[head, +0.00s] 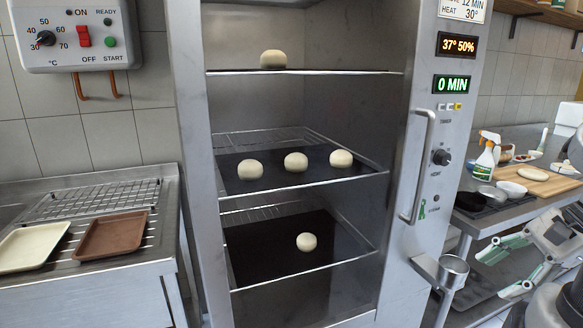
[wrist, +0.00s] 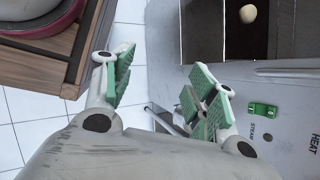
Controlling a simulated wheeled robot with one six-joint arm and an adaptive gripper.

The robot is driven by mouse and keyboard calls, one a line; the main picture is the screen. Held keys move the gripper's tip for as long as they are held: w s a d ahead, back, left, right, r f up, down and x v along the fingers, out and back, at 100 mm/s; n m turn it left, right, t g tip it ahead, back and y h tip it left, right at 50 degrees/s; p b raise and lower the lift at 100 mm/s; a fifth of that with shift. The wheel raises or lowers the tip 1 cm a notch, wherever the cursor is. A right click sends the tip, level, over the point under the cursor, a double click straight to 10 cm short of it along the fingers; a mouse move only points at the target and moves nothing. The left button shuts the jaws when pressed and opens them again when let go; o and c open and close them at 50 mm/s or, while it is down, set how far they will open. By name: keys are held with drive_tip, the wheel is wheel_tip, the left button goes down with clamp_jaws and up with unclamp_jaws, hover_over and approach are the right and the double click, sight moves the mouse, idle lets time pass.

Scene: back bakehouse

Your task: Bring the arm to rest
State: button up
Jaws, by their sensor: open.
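My gripper (head: 502,270) is at the lower right of the head view, to the right of the cabinet's door handle. Its green-padded fingers are spread apart with nothing between them. In the wrist view my gripper (wrist: 160,85) is also open and empty, with white tile floor and a grey metal front beyond it. Part of my arm shows at the right edge of the head view.
A steel cabinet (head: 192,170) holds dough balls on several shelves. Its handle (head: 418,165) and a metal cup (head: 452,272) stick out near my gripper. A side table carries a spray bottle (head: 487,157) and wooden board (head: 536,181). Trays (head: 112,235) lie left.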

wheel_tip(320, 180, up, 6)
drive_tip(key=s+d+n+h, duration=0.2)
drive_tip(key=n+h, duration=0.4)
drive_tip(key=n, duration=0.7)
drive_tip(key=w+a+r+n+t, duration=0.1)
drive_tip(key=a+r+n, duration=0.2)
drive_tip(key=a+r, duration=0.1)
drive_tip(key=shift+w+a+r+n+t, duration=0.3)
drive_tip(key=shift+a+r+n, duration=0.1)
drive_tip(key=shift+a, duration=0.15)
